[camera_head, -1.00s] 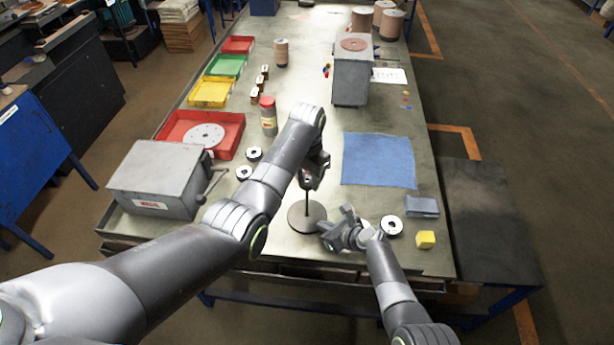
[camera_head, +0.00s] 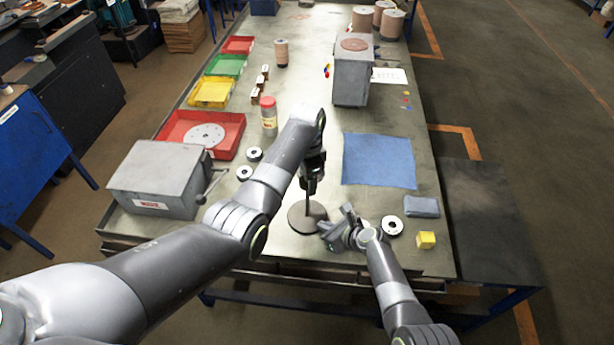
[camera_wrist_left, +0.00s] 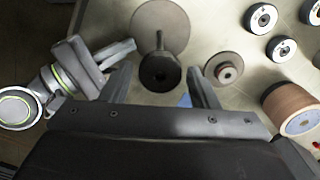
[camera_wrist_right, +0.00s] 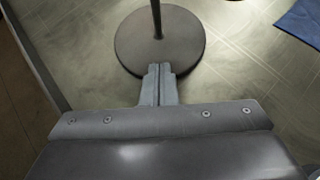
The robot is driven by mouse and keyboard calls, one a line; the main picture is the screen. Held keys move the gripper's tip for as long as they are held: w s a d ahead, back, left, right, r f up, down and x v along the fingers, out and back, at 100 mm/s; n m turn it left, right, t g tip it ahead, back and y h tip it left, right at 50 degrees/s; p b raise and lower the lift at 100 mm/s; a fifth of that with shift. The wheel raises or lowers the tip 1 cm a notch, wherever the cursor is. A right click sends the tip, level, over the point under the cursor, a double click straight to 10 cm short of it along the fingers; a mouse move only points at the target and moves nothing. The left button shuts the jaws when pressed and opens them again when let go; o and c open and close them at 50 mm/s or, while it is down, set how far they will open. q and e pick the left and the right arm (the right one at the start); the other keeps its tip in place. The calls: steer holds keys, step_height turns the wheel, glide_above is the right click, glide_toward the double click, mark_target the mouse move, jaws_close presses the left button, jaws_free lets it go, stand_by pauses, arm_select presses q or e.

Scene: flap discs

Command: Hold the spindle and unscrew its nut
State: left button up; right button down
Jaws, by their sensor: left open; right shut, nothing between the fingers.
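The spindle is a thin dark upright rod on a round grey-brown base (camera_head: 300,222) near the front of the table. In the left wrist view a dark round nut (camera_wrist_left: 159,73) tops the rod, with the base (camera_wrist_left: 150,17) beyond. My left gripper (camera_head: 310,190) is open above the spindle, with its fingers on either side of the nut, apart from it. My right gripper (camera_head: 325,230) is low beside the base, shut and empty. In the right wrist view its fingertips (camera_wrist_right: 160,69) overlap the base's near edge (camera_wrist_right: 183,55), short of the rod (camera_wrist_right: 157,18).
A blue cloth (camera_head: 379,160) lies behind and right. A grey box (camera_head: 158,180) with a crank, two rings (camera_head: 244,172) and a red tray (camera_head: 232,128) stand left.

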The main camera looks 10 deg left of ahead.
arm_select(q)
steer(key=m, duration=0.5)
steer(key=shift+m, duration=0.3)
steer(key=m, duration=0.5)
steer(key=shift+m, duration=0.3)
steer(key=m, duration=1.1)
steer(key=shift+m, duration=0.3)
steer(key=shift+c, duration=0.2)
steer(key=c, duration=0.7)
steer(key=shift+o, duration=0.2)
steer(key=shift+n, duration=0.5)
steer(key=shift+w, duration=0.1)
arm_select(e)
steer(key=shift+r, duration=2.5)
